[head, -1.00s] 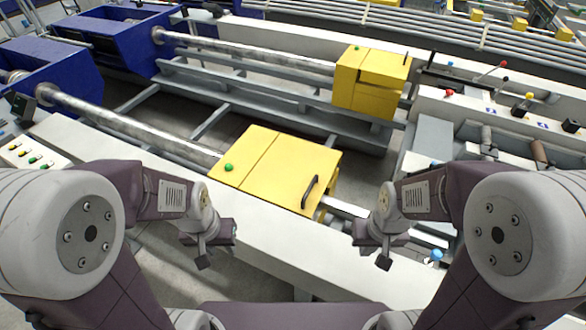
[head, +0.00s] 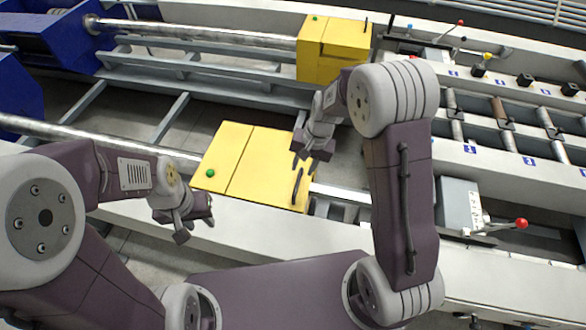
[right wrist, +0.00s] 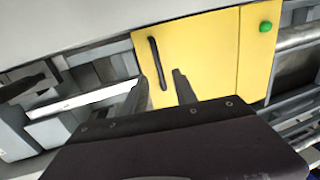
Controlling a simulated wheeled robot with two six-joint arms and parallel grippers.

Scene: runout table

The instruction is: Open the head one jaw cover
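Two yellow jaw covers show in the head view: a near one (head: 240,162) and a far one (head: 322,66). I cannot read which is head one. The near cover is closed, with a black bar handle (head: 298,186) at its right edge and a green button at its left. In the right wrist view, its handle (right wrist: 155,62) stands on the yellow lid (right wrist: 205,55). My right gripper (head: 303,158) is open and empty, above the cover's right edge, apart from the handle. My left gripper (head: 195,226) appears open and empty, in front of the cover's left part.
A steel bar (head: 90,135) runs left from the near cover to a blue housing (head: 15,95). A grey box with a red-knobbed lever (head: 521,223) stands at the right. The pale front beam (head: 245,240) runs below the cover.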

